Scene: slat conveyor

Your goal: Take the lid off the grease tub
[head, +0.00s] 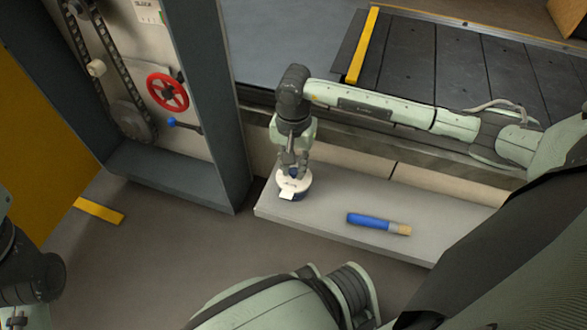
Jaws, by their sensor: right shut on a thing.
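The grease tub (303,197) stands near the left end of the pale ledge. Only a little of its dark blue side shows below the white lid (284,184). A small white tab sticks out at the lid's front. My right gripper (291,173) points down from above and is shut on the lid's raised middle. The lid sits on or very close over the tub; I cannot tell whether there is a gap. My left arm shows only in part at the lower left edge, and its fingertips are out of the picture.
A blue-handled brush (376,223) lies on the ledge (330,217), right of the tub. Left stands an open cabinet with a red handwheel (167,92) and a blue-knobbed lever (172,122). The slat conveyor (440,65) runs behind. The ledge between tub and brush is clear.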

